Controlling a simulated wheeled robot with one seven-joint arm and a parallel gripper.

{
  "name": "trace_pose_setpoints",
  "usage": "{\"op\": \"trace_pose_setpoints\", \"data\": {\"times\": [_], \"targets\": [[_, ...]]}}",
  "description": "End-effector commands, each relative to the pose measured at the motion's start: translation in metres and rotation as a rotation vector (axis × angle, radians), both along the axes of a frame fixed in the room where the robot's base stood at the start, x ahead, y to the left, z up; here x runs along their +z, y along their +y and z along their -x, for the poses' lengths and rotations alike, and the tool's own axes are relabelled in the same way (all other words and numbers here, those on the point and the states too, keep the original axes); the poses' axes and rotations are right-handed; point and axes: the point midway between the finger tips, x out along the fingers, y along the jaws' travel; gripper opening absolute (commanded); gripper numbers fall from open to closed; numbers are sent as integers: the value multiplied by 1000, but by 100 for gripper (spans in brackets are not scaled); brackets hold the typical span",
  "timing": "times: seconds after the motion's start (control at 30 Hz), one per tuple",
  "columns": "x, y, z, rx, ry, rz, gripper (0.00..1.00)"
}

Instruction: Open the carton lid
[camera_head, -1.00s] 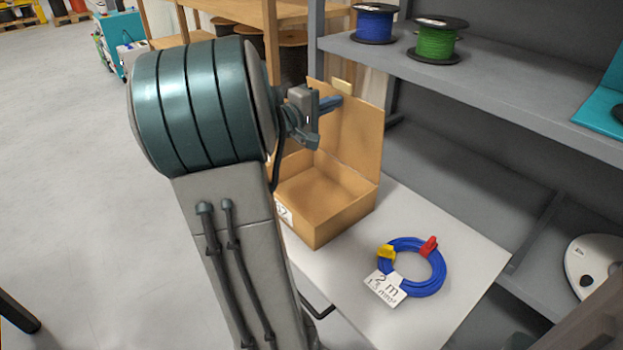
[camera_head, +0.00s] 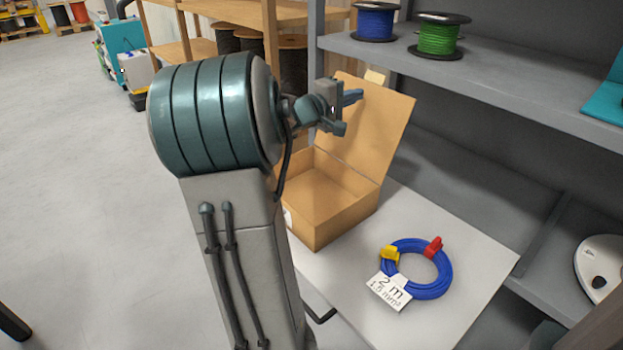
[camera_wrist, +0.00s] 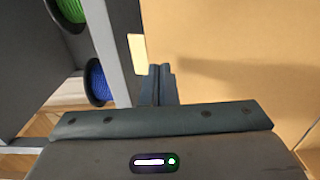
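The brown carton (camera_head: 325,205) stands on the pale table, and its inside looks empty. Its lid (camera_head: 375,125) is raised and leans back past upright, with a pale tab (camera_head: 375,77) at its top edge. My gripper (camera_head: 353,97) is at the upper left part of the lid, on its inner side; whether it touches cannot be told. In the wrist view my gripper (camera_wrist: 161,72) has its fingers together with nothing seen between them. The lid (camera_wrist: 235,60) fills the right of that view, and the tab (camera_wrist: 138,55) shows beside the fingertips.
A blue cable coil (camera_head: 428,272) with red and yellow clips and a label lies on the table (camera_head: 455,215) right of the carton. A grey shelf (camera_head: 480,85) with blue (camera_head: 375,22) and green (camera_head: 437,37) reels is behind. Open floor lies left.

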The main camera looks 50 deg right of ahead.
Motion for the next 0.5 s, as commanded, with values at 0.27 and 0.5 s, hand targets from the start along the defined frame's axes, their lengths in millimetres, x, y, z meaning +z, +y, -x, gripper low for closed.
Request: {"op": "trace_pose_setpoints", "data": {"times": [0.27,0.5], "targets": [[-1,11,-3,2,-1,-1,0],[-1,35,-9,4,-1,-1,0]]}}
